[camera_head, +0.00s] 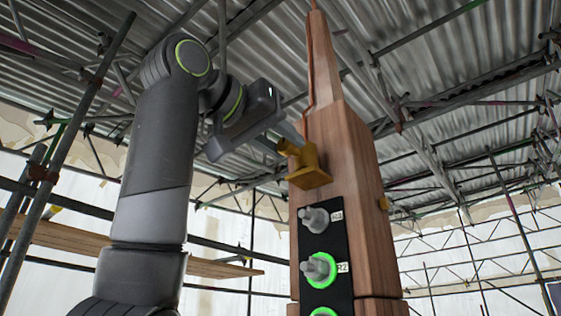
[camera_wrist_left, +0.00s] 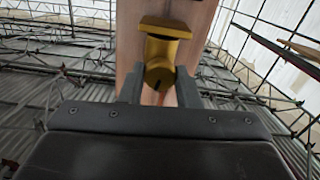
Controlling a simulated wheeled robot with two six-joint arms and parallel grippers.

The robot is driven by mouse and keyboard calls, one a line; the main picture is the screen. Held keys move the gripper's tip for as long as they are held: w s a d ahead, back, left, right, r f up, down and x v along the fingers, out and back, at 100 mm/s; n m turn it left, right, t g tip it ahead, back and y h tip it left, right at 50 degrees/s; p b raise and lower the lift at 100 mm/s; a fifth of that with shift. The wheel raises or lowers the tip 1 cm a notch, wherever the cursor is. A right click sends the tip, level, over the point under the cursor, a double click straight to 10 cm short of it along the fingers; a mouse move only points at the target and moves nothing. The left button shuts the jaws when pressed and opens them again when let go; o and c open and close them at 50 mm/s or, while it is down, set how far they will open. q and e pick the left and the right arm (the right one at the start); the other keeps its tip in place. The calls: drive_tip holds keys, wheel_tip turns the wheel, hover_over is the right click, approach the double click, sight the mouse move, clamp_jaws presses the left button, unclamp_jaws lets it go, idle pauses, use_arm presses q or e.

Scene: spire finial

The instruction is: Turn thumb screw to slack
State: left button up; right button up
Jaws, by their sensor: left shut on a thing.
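The thumb screw is on a yellow brass fitting (camera_head: 306,168) fixed to the wooden spire (camera_head: 345,130), below its narrow top. My left gripper (camera_head: 296,143) comes in from the left and is shut on the yellow screw head. My right gripper is not in view.
A black panel (camera_head: 340,215) below the fitting carries grey knobs, some with green lit rings, and one label reads R2. A copper-coloured strip (camera_head: 310,70) runs up the spire. Scaffold poles and wooden planks (camera_head: 215,268) stand around.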

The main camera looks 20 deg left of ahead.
use_arm(q)
drive_tip(key=shift+f+n, duration=0.1)
drive_tip(key=shift+n, duration=0.9)
drive_tip(key=o, duration=1)
drive_tip(key=shift+b, duration=0.3)
drive_tip(key=b+v, duration=0.3)
drive_tip(key=v, duration=1.4)
drive_tip(key=shift+s, duration=0.15)
